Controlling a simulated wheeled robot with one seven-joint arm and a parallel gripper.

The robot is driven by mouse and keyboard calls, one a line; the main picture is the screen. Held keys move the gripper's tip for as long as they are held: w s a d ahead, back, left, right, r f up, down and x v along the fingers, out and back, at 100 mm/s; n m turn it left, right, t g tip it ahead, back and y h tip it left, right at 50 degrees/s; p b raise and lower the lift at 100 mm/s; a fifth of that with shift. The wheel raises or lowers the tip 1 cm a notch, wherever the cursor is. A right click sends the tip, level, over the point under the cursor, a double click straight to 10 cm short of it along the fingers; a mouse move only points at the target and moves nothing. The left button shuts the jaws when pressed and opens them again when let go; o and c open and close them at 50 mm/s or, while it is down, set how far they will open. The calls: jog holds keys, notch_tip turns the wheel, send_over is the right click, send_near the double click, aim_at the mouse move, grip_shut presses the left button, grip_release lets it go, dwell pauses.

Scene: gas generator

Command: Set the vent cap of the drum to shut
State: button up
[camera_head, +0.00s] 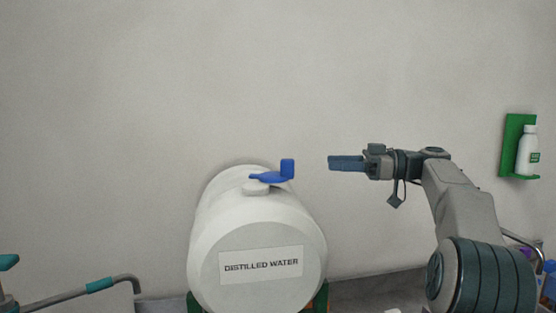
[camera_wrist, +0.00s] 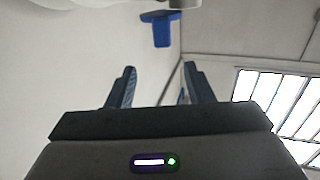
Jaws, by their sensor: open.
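The white drum (camera_head: 225,235) labelled "DISTILLED WATER" lies on its side on a green stand. The blue vent cap (camera_head: 270,177) sits on a white neck on top of the drum, with an upright blue tab at its right end. In the wrist view the blue cap (camera_wrist: 163,30) shows at the top, beyond the fingertips, beside a white part. My gripper (camera_head: 331,162) is to the right of the cap, at about its height, and points left toward it with a gap between. In the wrist view my gripper (camera_wrist: 158,72) has its two fingers apart with nothing between them.
A green wall holder with a white bottle (camera_head: 527,150) is at the right. A grey rail with teal grips (camera_head: 100,285) is at the lower left. Several items stand low at the right edge behind my arm. The wall behind the drum is bare.

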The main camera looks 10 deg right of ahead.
aim_at(281, 162)
jog(key=p+x, duration=0.3)
jog(key=x, duration=1)
jog(key=shift+s+r, duration=0.1)
jog(key=shift+s, duration=0.05)
jog(key=shift+a, duration=0.5)
grip_shut()
